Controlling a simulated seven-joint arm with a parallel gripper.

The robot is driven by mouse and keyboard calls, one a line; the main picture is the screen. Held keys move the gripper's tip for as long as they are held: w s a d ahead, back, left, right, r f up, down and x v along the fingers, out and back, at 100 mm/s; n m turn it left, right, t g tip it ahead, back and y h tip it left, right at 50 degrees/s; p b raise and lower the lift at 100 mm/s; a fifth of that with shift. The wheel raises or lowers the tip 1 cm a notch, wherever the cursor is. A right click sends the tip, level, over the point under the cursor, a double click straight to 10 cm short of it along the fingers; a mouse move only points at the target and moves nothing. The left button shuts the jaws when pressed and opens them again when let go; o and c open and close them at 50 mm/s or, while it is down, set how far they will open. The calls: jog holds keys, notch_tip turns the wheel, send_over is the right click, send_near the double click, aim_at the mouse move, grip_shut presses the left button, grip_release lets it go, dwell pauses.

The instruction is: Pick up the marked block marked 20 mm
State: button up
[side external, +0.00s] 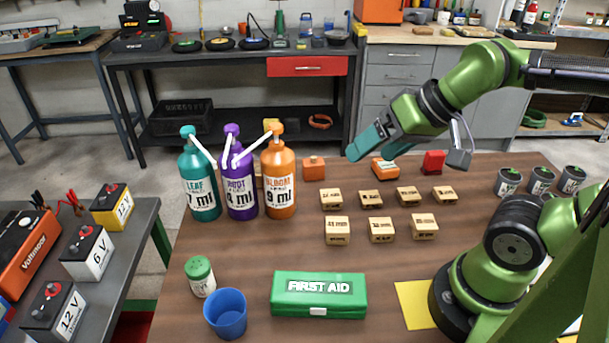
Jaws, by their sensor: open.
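Several small wooden blocks with dark printed marks stand in two rows on the brown table (250,270). The back row has a left block (330,199), two middle blocks (370,199) (408,197) and a right block (444,194). The front row has a left block (337,232), a middle block (381,230) and a right block (424,227). The marks are too small to read surely, so I cannot tell which is 20 mm. My gripper (370,147) is open, with teal fingers, above and behind the rows, apart from the wooden blocks.
Teal, purple and orange pump bottles (240,190) stand left of the blocks. Orange pieces (314,168) and a red piece (433,161) sit behind. A green first aid box (318,295), blue cup (226,314) and green-capped jar (200,277) are in front. Grey cans (541,180) stand right.

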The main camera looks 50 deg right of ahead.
dwell(0.3)
jog(key=w+d+r+n+g, duration=0.1)
jog(key=w+r+n, duration=0.2)
jog(key=w+r, duration=0.55)
jog(key=w+d+f+n+g, duration=0.1)
jog(key=w+d+n, duration=0.25)
jog(key=w, duration=0.65)
jog(key=w+d+f+n+g, duration=0.1)
jog(key=w+d+f+n, duration=0.1)
jog(key=w+n, duration=0.5)
jog(key=w+f, duration=0.2)
jog(key=f, duration=0.6)
jog(key=w+a+f+m, duration=0.1)
jog(key=w+f, duration=0.1)
jog(key=f, duration=0.6)
jog(key=w+a+f+m, duration=0.1)
jog(key=w+f, duration=0.1)
jog(key=f, duration=0.5)
jog(key=shift+w+f+g+y, duration=0.15)
jog(key=shift+f+g+y, duration=0.15)
jog(key=shift+f, duration=0.1)
jog(key=shift+a+x, duration=0.15)
jog(key=shift+x, duration=1.3)
jog(key=shift+a+x, duration=0.15)
jog(key=shift+x, duration=1.3)
jog(key=shift+w+r, duration=0.1)
jog(key=shift+r, duration=0.05)
jog(key=c, duration=1.1)
